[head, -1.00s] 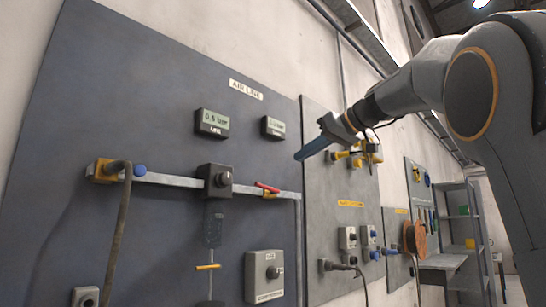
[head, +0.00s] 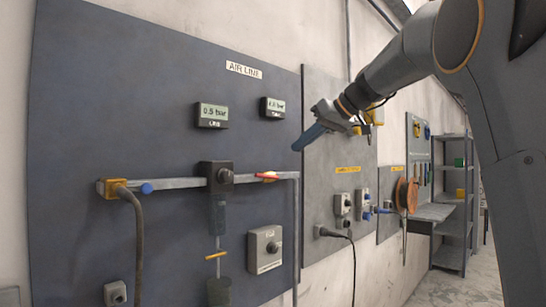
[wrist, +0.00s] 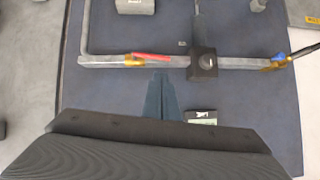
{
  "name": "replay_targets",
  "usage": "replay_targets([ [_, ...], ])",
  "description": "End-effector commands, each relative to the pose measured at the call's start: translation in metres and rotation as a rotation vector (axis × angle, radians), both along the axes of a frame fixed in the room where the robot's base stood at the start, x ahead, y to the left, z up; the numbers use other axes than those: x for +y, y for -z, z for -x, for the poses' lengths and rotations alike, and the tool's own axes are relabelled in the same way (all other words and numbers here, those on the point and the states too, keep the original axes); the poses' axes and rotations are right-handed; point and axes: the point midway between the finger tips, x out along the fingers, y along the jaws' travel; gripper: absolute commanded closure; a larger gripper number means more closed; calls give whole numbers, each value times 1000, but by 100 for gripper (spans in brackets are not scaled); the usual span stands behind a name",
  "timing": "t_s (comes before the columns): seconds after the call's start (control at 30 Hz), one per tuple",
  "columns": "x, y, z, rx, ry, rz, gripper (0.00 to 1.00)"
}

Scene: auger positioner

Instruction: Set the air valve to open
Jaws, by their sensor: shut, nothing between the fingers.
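The air valve shows on the AIR LINE panel (head: 130,75) as a red lever (head: 266,174) on a small yellow body, near the right end of the grey pipe (head: 165,184). The lever lies nearly along the pipe. In the wrist view, the red lever (wrist: 151,57) and yellow valve body (wrist: 133,60) sit just beyond my fingertips. My gripper (head: 298,148) is shut and empty, with its blue fingers above and slightly right of the valve in the head view. In the wrist view, the shut fingers (wrist: 161,77) appear apart from the lever.
A black regulator (head: 217,176) sits on the pipe left of the valve. Two gauges (head: 211,115) (head: 272,108) are above it; the left reads 0.5 bar. A grey switch box (head: 265,249) is below. A hose (head: 138,235) hangs from the left end. Another panel (head: 320,230) stands to the right.

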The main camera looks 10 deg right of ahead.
Motion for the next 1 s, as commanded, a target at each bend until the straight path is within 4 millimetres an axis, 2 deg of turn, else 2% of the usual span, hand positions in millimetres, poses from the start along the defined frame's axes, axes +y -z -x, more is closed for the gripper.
replay_targets([
  [0.27,16,15,-16,5,-2,0,100],
  [0.7,63,59,-67,5,-3,0,100],
  [1.0,78,75,-85,2,0,-1,100],
])
